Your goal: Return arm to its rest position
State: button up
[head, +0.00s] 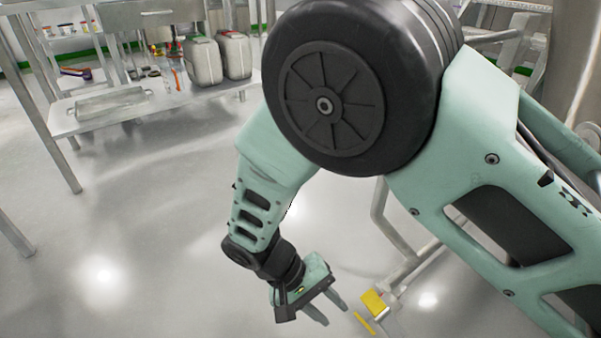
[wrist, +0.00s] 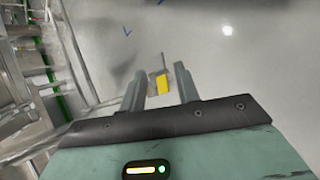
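My arm, green with a large black joint, fills the right and middle of the head view and bends down to my gripper (head: 330,308). The gripper hangs over the grey floor, left of a metal frame with a yellow part. In the wrist view my gripper (wrist: 160,85) shows two fingers standing apart with nothing between them near at hand. The yellow part (wrist: 162,82) shows beyond the fingers, lower down. No held object is visible.
The metal frame (head: 412,262) with its yellow part (head: 373,302) stands close right of the gripper. A steel table with a lower shelf (head: 150,109) holds white canisters (head: 203,60) and bottles at the upper left. Grey floor (head: 120,220) at left is open.

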jog(key=s+d+r+n+t+y+p, duration=0.1)
jog(key=s+d+r+y+p, duration=0.15)
jog(key=r, duration=0.65)
jog(key=s+d+r+n+t+y+p, duration=0.1)
jog(key=s+d+r+n+y, duration=0.2)
jog(key=r, duration=0.6)
jog(key=s+d+r+y+p, duration=0.2)
jog(key=s+d+r+y, duration=0.15)
jog(key=r, duration=0.55)
notch_tip(320, 180, up, 37)
jog(key=p, duration=3.7)
jog(key=shift+w+h, duration=0.15)
jog(key=shift+h, duration=0.15)
jog(key=shift+d, duration=0.15)
